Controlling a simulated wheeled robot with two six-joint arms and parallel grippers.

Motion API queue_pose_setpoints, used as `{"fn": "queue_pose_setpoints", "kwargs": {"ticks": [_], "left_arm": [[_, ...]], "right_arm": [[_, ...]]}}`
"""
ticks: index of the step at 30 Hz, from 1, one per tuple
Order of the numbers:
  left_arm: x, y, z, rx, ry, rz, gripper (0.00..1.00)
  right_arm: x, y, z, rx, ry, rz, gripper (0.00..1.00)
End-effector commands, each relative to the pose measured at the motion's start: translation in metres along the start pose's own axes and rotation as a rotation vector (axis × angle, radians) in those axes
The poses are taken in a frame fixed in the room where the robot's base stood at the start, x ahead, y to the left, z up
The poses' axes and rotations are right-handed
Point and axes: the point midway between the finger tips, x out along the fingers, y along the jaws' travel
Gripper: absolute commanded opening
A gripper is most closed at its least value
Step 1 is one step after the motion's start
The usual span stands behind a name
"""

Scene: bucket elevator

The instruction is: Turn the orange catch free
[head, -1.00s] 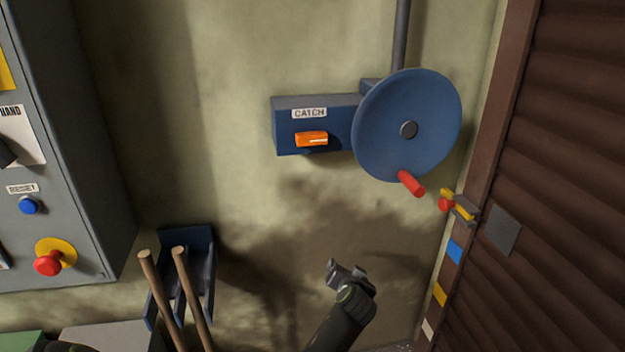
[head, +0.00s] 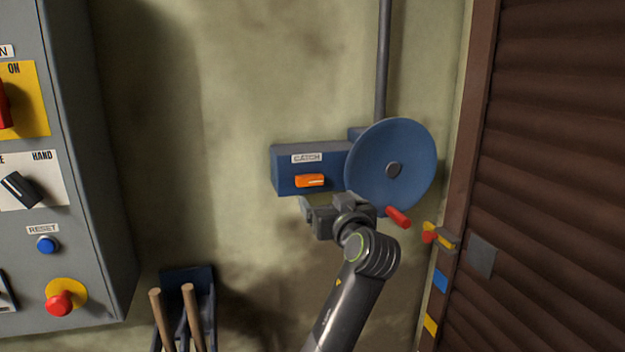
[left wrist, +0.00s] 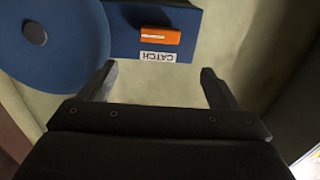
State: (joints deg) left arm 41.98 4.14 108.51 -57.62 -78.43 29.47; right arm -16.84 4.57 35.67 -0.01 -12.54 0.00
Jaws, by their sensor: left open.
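The orange catch (head: 310,181) is a short bar lying level on the front of a blue box (head: 285,182), under a label reading CATCH. In the left wrist view the catch (left wrist: 160,36) appears upside down, beyond the fingertips and between their lines. My left gripper (head: 306,208) is just below the box in the head view; in the left wrist view its fingers (left wrist: 157,78) are apart with nothing between them. It does not touch the catch. My right gripper is not in view.
A blue disc wheel (head: 415,165) with a red handle (head: 398,216) is right of the catch, close to my left gripper. A grey control cabinet (head: 85,180) stands at the left. Wooden handles (head: 190,315) rise from a blue holder below. A brown shutter (head: 550,170) is at the right.

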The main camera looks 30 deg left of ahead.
Motion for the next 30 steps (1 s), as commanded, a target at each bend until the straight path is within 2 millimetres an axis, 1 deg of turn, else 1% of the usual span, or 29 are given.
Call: {"fn": "queue_pose_setpoints", "kwargs": {"ticks": [1,5,9,15,18,21,30], "left_arm": [[0.011,-0.001,-0.003,0.005,0.002,-0.004,0.84],[0.037,-0.002,-0.003,0.006,0.001,-0.006,0.84],[0.068,-0.002,-0.002,0.006,0.000,-0.005,0.84],[0.101,0.000,-0.001,0.002,-0.001,-0.002,0.84],[0.111,0.000,-0.001,0.003,0.000,-0.001,0.84],[0.117,0.000,0.000,0.002,-0.001,-0.001,0.84],[0.121,0.000,0.001,0.000,-0.001,0.000,0.84]], "right_arm": [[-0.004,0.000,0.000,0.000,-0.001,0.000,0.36],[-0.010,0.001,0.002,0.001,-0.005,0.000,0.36],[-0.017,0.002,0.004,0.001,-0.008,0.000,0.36],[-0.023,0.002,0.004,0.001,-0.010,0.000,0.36],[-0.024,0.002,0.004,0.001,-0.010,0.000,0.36],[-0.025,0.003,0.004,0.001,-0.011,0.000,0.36],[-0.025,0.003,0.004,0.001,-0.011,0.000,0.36]]}}
